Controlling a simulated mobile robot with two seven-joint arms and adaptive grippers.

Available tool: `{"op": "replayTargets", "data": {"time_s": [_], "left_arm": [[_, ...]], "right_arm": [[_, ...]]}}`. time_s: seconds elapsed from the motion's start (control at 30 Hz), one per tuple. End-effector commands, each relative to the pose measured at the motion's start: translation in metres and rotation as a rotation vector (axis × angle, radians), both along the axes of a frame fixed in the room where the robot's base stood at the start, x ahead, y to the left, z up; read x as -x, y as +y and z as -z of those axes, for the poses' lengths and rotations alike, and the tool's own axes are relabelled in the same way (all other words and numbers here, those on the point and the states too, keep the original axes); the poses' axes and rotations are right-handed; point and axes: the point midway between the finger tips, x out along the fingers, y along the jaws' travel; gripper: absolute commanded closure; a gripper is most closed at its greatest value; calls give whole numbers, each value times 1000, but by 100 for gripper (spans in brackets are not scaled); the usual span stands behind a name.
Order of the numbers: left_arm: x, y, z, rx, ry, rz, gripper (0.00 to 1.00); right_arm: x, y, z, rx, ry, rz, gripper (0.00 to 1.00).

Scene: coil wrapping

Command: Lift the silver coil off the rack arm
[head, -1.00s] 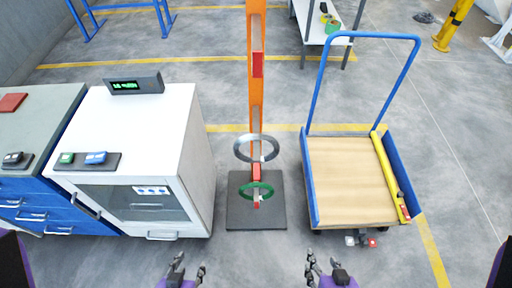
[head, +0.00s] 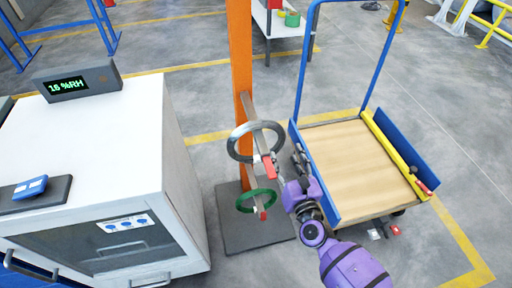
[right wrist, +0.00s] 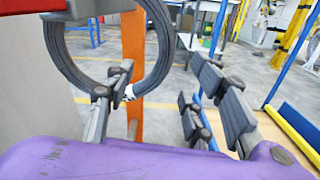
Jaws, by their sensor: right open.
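The silver coil (head: 233,144) hangs on the upper rack arm (head: 249,108) of the orange post (head: 240,60). The arm's red end (head: 269,167) shows at the coil's lower right. My right gripper (head: 282,174) is at the coil's lower right side. In the right wrist view the coil (right wrist: 160,50) is a large grey ring with a white tag low on it. My right gripper (right wrist: 160,98) is open there; its left finger overlaps the coil's lower part, its right finger stands clear. I cannot tell whether it touches. My left gripper is out of view.
A green coil (head: 241,200) hangs on a lower rack arm, below the silver one. A white cabinet (head: 120,130) stands left of the rack. A blue cart (head: 350,160) with a wooden deck stands close on the right.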

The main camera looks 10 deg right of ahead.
Motion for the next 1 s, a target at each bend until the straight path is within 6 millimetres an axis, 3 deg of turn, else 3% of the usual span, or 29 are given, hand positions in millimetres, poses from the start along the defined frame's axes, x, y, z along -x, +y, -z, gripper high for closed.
{"op": "replayTargets", "data": {"time_s": [0.5,0.83,1.0], "left_arm": [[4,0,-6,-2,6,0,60],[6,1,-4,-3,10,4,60],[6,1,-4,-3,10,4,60]], "right_arm": [[-68,2,-7,-9,-4,2,50],[-76,2,-6,-9,-3,1,50],[-76,2,-6,-9,-3,1,71]]}}
